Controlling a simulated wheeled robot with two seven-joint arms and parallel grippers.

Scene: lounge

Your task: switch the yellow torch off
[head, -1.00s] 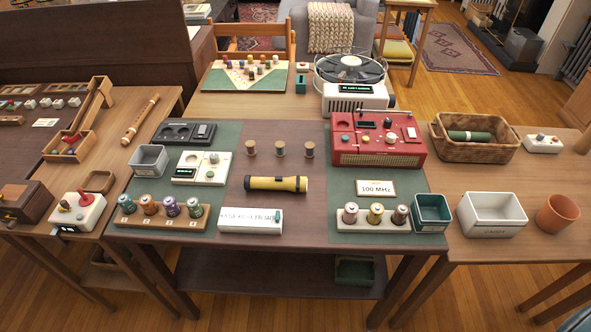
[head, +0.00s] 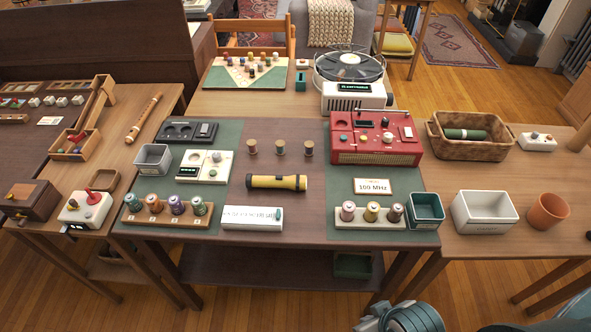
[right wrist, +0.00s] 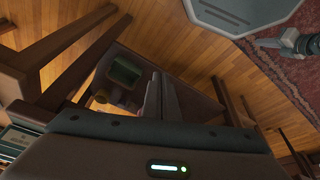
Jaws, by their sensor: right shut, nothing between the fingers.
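The yellow torch (head: 277,182) lies on its side on the brown middle strip of the table, roughly level left to right. It has black bands, and its wider dark head is at the right end. I see no beam; the lens face and switch are too small to make out. My right arm shows at the bottom right of the head view, in front of the table and well away from the torch. My right gripper (right wrist: 158,80) is shut and empty in the right wrist view, with floor and table legs beyond it. My left gripper is not in view.
Three spools (head: 280,148) stand behind the torch and a white box (head: 252,218) lies in front. A red radio (head: 375,138) and a sign (head: 373,187) are to its right. A white device (head: 204,167) is to its left. The table right around the torch is clear.

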